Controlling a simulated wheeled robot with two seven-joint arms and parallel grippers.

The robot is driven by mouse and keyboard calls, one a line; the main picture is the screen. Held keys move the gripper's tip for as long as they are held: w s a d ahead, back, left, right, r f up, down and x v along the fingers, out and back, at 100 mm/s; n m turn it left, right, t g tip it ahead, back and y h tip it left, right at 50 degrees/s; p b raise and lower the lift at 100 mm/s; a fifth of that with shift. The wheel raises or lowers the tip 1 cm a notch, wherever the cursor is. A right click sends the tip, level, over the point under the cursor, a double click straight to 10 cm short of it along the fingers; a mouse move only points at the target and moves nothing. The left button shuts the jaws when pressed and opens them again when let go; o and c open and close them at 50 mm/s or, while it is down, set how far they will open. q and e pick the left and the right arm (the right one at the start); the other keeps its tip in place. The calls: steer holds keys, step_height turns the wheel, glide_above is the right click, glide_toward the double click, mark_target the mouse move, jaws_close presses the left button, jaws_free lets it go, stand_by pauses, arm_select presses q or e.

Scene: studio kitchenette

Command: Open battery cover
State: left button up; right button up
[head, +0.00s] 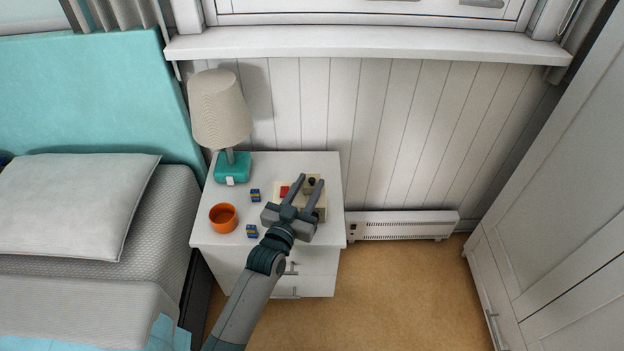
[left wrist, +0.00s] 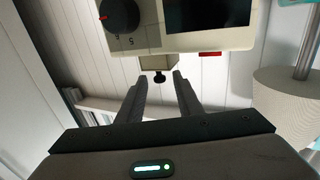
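A beige device (head: 318,210) lies on the nightstand, partly hidden under my left gripper (head: 310,182). A red part shows on it. In the left wrist view the device (left wrist: 240,38) has a dark dial, a dark screen and a red button. A small beige block (left wrist: 158,61) with a black knob (left wrist: 159,77) juts from its edge; I take this to be the battery cover. My left gripper (left wrist: 160,80) is open. The knob appears between its fingertips, with gaps on both sides. Two small blue-and-yellow pieces, likely batteries (head: 255,195) (head: 252,231), lie left of the device. My right gripper is not in view.
An orange cup (head: 223,218) and a lamp with a teal base (head: 232,168) stand on the left of the white nightstand (head: 275,163). A bed (head: 80,205) is at left. A heater (head: 405,225) stands by the wall at right. The floor at front right is clear.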

arm_select(q)
steer(key=shift+x, duration=1.25)
jaws_close()
